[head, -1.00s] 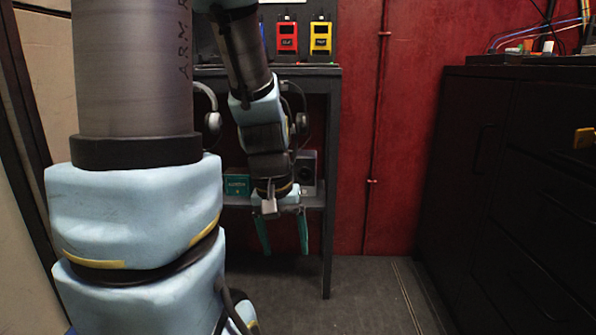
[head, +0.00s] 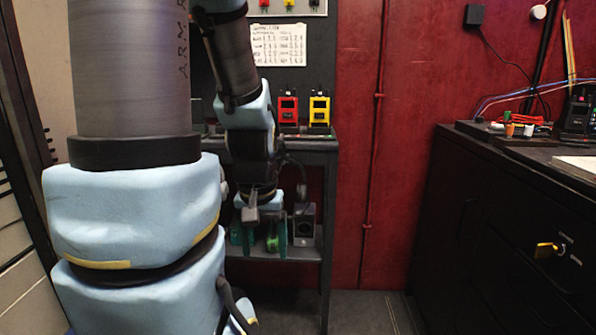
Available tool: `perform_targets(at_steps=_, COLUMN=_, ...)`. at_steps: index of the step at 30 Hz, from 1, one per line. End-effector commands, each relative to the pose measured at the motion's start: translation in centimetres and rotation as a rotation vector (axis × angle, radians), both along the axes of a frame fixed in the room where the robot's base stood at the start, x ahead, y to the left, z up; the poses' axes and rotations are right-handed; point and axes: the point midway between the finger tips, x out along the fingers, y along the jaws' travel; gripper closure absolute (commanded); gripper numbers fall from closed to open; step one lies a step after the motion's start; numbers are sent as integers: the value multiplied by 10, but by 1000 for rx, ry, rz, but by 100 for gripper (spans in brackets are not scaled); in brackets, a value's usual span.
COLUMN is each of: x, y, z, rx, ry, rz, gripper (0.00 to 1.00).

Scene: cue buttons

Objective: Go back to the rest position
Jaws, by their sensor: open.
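My gripper (head: 260,237) hangs pointing down at the end of my arm in the head view, in front of the shelf under the dark table (head: 310,146). Its two green fingers are apart. A green object shows between or behind them, and I cannot tell which. A red button box (head: 288,110) and a yellow button box (head: 319,111) stand upright on the table top, right of my arm and above my gripper. My arm hides the left part of the table.
A small speaker-like box (head: 304,224) stands on the lower shelf (head: 290,252), right of my gripper. A white chart (head: 279,45) hangs above the boxes. A black cabinet (head: 490,210) with cables on top stands at right. Floor shows between table and cabinet.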

Motion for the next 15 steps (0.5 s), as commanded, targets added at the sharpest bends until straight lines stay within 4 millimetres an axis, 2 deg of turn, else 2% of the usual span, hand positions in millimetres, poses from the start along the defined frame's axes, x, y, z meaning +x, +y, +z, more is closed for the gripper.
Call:
perform_targets(at_steps=1, x=0, y=0, z=33, rx=0, ry=0, rz=0, gripper=21)
perform_targets(at_steps=6, x=0, y=0, z=86, rx=0, ry=0, rz=0, gripper=21)
perform_targets(at_steps=12, x=0, y=0, z=138, rx=0, ry=0, rz=0, gripper=21)
perform_targets(at_steps=15, x=0, y=0, z=153, rx=0, ry=0, rz=0, gripper=21)
